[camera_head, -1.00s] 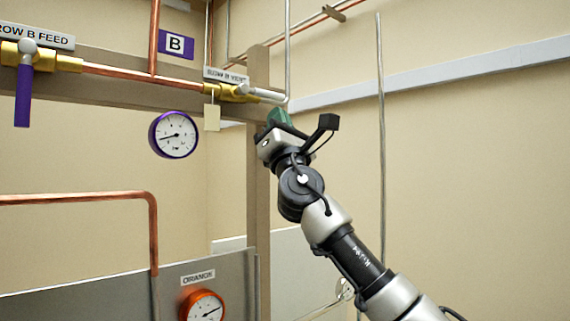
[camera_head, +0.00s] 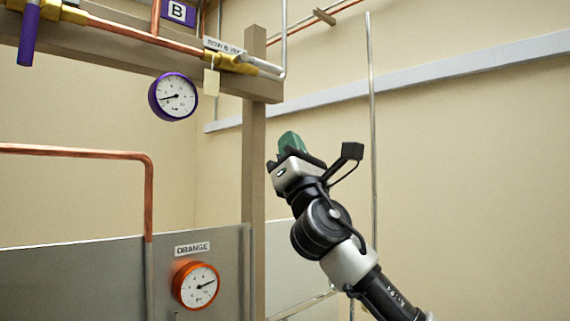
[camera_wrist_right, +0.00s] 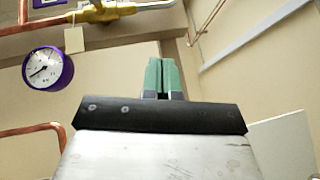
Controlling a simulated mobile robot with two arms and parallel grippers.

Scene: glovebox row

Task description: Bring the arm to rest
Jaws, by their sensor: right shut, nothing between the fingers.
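My right gripper (camera_head: 290,141) is raised in front of the wall, just right of the brown post, with its green fingers pointing up. In the right wrist view its green fingertips (camera_wrist_right: 162,76) are together with nothing between them. My right arm comes up from the lower right of the head view. The gripper is below and to the right of the brass valve (camera_head: 238,64) and appears clear of it. My left gripper does not show.
A brown post (camera_head: 254,180) stands left of my gripper. A purple gauge (camera_head: 173,97) and an orange gauge (camera_head: 195,285) are further left. A copper pipe (camera_head: 148,200) bends down to a grey panel (camera_head: 100,270). A thin vertical pipe (camera_head: 372,130) is to the right.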

